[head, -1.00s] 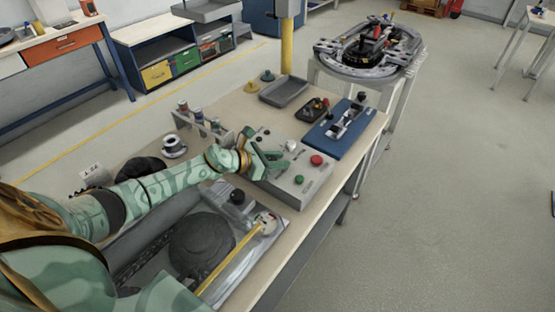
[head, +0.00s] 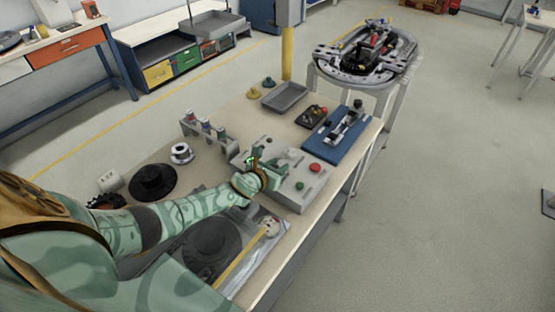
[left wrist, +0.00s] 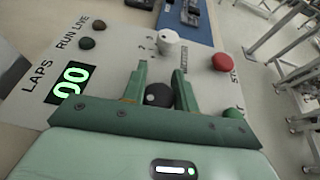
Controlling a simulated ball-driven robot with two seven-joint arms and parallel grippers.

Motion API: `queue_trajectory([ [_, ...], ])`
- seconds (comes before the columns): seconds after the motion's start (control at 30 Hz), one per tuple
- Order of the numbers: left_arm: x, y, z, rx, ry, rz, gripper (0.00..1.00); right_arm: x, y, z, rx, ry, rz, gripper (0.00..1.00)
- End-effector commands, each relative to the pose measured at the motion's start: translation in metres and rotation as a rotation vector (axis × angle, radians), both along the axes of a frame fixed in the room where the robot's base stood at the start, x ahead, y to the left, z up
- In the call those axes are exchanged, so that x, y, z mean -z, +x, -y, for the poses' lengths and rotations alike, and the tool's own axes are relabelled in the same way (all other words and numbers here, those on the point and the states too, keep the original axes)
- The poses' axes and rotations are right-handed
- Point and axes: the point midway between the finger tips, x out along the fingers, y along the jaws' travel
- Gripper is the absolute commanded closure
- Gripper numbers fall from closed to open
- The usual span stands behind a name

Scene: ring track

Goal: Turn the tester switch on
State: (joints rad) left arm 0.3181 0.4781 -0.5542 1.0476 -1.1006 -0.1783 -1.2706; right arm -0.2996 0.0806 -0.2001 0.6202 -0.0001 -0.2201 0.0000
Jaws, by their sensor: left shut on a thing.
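A grey control box (head: 310,188) stands on the bench, with a lit lap display (left wrist: 70,84), a white knob (left wrist: 168,42), a red button (left wrist: 222,62) and a green button (head: 300,184). My left gripper (left wrist: 160,88) is over the box, its fingers closed around a round black knob (left wrist: 158,95). I cannot tell from its label whether this knob is the tester switch. In the head view my left gripper (head: 264,168) hides that knob. My right gripper is not in view.
A blue board (head: 352,146) with a metal fixture lies beyond the box. A grey tray (head: 285,97), a black tray with small parts (head: 313,116) and a spool rack (head: 203,132) stand behind. A ring track (head: 352,75) is on a farther stand.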

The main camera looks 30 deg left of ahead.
Motion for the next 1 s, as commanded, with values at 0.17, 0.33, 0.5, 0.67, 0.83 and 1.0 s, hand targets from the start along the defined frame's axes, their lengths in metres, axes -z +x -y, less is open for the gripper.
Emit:
queue_trajectory([
  [0.17,-0.002,0.0,0.0,-0.167,-0.006,-0.002,0.94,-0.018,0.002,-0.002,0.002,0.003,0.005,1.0],
  [0.33,0.0,-0.001,-0.003,-0.328,-0.005,-0.001,0.94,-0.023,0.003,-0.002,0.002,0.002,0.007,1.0],
  [0.5,0.002,-0.001,-0.006,-0.49,-0.004,-0.002,0.94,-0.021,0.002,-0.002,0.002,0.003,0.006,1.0],
  [0.67,0.004,-0.003,-0.008,-0.639,-0.003,-0.002,0.94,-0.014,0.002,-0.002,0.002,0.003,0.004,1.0],
  [0.83,0.005,-0.004,-0.01,-0.784,-0.003,-0.002,0.94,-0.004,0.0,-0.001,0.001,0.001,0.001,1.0],
  [1.0,0.004,-0.005,-0.012,-0.904,-0.002,-0.002,0.94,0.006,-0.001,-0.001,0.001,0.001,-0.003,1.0],
])
